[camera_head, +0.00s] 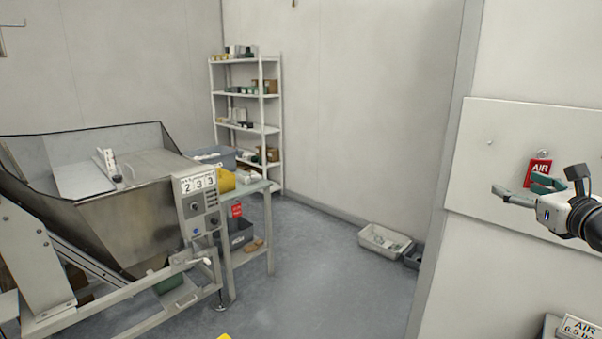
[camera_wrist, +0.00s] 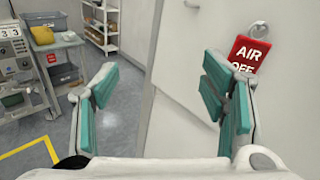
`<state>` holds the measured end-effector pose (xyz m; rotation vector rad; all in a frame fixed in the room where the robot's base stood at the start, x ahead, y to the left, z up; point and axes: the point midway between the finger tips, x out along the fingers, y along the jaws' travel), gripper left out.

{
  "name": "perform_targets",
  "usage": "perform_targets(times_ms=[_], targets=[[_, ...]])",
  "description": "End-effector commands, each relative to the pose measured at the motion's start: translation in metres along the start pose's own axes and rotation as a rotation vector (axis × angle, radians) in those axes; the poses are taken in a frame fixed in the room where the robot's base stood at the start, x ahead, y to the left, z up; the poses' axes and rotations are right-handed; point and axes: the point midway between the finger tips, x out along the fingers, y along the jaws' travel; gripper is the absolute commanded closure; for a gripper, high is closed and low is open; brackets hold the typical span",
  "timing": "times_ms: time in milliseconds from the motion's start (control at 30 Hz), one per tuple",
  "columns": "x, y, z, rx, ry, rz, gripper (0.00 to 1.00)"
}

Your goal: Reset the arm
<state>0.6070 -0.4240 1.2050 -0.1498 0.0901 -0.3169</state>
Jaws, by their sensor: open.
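My gripper (camera_head: 532,192) is at the right of the head view, in front of a pale wall panel. In the wrist view its two green-padded fingers (camera_wrist: 163,95) are spread wide with nothing between them. A red AIR OFF tag (camera_head: 539,172) hangs on a hook on the panel, just behind and above the fingers in the head view. In the wrist view the tag (camera_wrist: 249,54) shows to the right, beyond the right finger and apart from it; its lower edge is partly covered.
A steel hopper machine (camera_head: 140,200) with a counter panel stands at the left. A side table (camera_head: 250,187) and a shelf rack (camera_head: 246,95) are beyond it. A pale bin (camera_head: 383,238) sits on the floor by the wall. The middle floor is clear.

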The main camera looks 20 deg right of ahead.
Motion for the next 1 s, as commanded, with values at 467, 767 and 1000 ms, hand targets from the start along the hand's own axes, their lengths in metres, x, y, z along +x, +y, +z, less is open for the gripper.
perform_targets(times_ms=[467,767,1000], targets=[[-0.057,0.320,0.038,-0.831,0.001,0.929,0.34],[-0.184,0.403,0.007,-1.593,-0.174,1.444,0.34],[-0.245,0.388,-0.012,-2.241,-0.394,1.650,0.34]])
